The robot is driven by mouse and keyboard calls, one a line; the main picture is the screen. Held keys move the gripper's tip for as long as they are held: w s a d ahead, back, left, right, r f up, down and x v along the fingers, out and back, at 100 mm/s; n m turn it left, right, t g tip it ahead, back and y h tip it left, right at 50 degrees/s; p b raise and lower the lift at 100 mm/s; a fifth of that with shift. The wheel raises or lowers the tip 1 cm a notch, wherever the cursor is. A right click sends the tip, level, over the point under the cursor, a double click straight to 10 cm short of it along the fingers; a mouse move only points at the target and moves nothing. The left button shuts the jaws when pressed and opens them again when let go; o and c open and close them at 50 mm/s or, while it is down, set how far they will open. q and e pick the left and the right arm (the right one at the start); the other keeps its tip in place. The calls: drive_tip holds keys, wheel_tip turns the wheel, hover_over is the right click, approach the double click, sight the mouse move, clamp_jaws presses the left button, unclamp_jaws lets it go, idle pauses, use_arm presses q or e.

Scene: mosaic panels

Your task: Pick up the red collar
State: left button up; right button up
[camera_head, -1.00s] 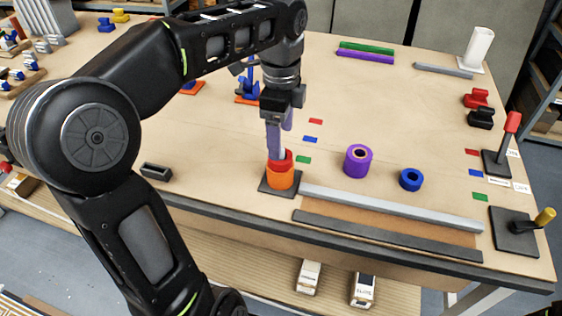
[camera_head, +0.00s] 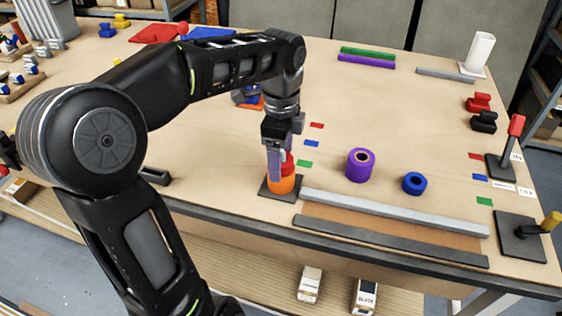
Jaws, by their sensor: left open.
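The red collar (camera_head: 288,169) sits on top of the orange collar (camera_head: 281,186), over a dark square base (camera_head: 266,190) near the table's front edge. My left gripper (camera_head: 280,172) points down over this stack, its purple-grey fingers open at the height of the red collar. One finger hides the collar's left part. I cannot tell whether the fingers touch it. My right gripper is not in view.
To the right stand a purple collar (camera_head: 360,166) and a blue collar (camera_head: 414,184). A long grey bar (camera_head: 395,213) lies along the front edge.

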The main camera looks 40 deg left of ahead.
use_arm(q)
drive_tip(key=shift+c, duration=0.5)
clamp_jaws()
idle(0.7)
